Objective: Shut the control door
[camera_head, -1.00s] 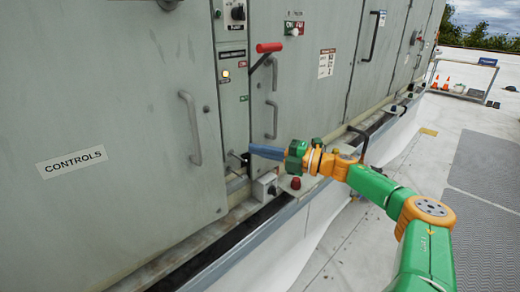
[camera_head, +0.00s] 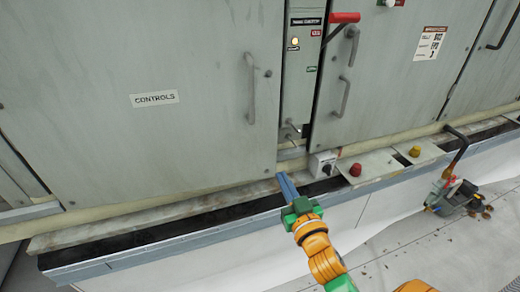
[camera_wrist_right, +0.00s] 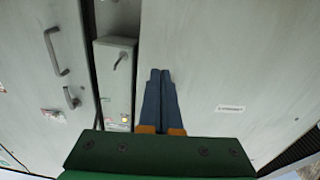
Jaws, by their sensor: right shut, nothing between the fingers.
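The control door (camera_head: 140,60) is the wide grey panel with the "CONTROLS" label (camera_head: 154,98) and a vertical handle (camera_head: 250,88) near its right edge. It stands beside the narrow switch strip (camera_head: 303,70); I cannot tell whether it is flush. My right gripper (camera_head: 284,180) is shut and empty, its blue fingers by the door's lower right corner. In the right wrist view, the shut fingers (camera_wrist_right: 160,75) lie across the door (camera_wrist_right: 225,65) near its edge with the strip; contact is unclear. My left gripper is out of view.
A red-handled lever (camera_head: 343,18) sticks out right of the strip. A ledge below carries a small switch box (camera_head: 322,163), a red button (camera_head: 355,169) and a yellow button (camera_head: 414,151). A curved black handle (camera_head: 458,150) and an orange-green device (camera_head: 455,195) are at right.

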